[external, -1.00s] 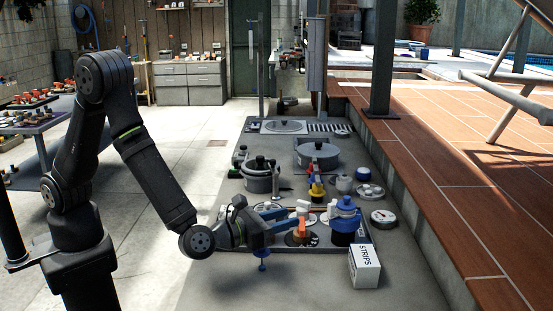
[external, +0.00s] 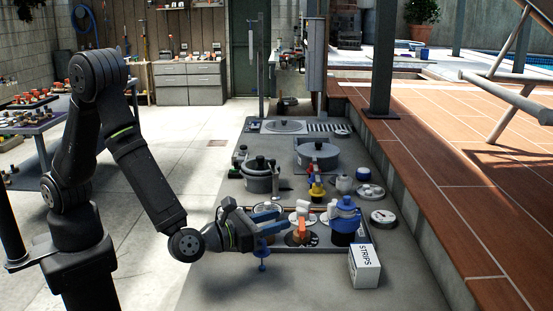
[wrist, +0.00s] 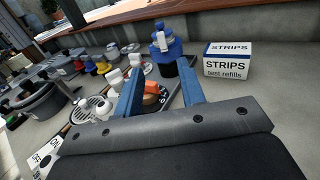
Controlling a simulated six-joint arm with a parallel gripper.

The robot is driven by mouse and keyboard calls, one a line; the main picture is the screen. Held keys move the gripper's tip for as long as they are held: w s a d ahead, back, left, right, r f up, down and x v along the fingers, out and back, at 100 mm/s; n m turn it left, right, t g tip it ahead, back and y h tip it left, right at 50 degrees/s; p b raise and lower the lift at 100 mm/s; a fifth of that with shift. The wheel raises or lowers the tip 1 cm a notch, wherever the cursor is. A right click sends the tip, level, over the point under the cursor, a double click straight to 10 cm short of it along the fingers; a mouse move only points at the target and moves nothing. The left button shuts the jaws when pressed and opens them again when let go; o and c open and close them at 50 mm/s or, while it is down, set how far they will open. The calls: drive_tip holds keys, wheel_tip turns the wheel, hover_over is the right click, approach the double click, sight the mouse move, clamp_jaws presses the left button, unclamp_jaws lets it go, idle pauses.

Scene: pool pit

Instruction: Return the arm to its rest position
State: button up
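My arm reaches down over the dark bench, and my gripper (external: 280,220) points to the right, just left of an orange-handled part (external: 300,230). In the wrist view my gripper (wrist: 160,88) has its two blue fingers spread apart. The orange part (wrist: 152,88) shows beyond the gap between them, and nothing is seen held. The finger pads' inner faces are mostly hidden in the external view.
A blue-topped black container (external: 345,222) and a white STRIPS box (external: 365,266) stand right of the gripper. Grey lidded pots (external: 258,178) stand behind. Open floor (external: 140,265) lies left.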

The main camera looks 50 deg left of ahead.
sight(329, 205)
drive_tip(key=x, duration=1.5)
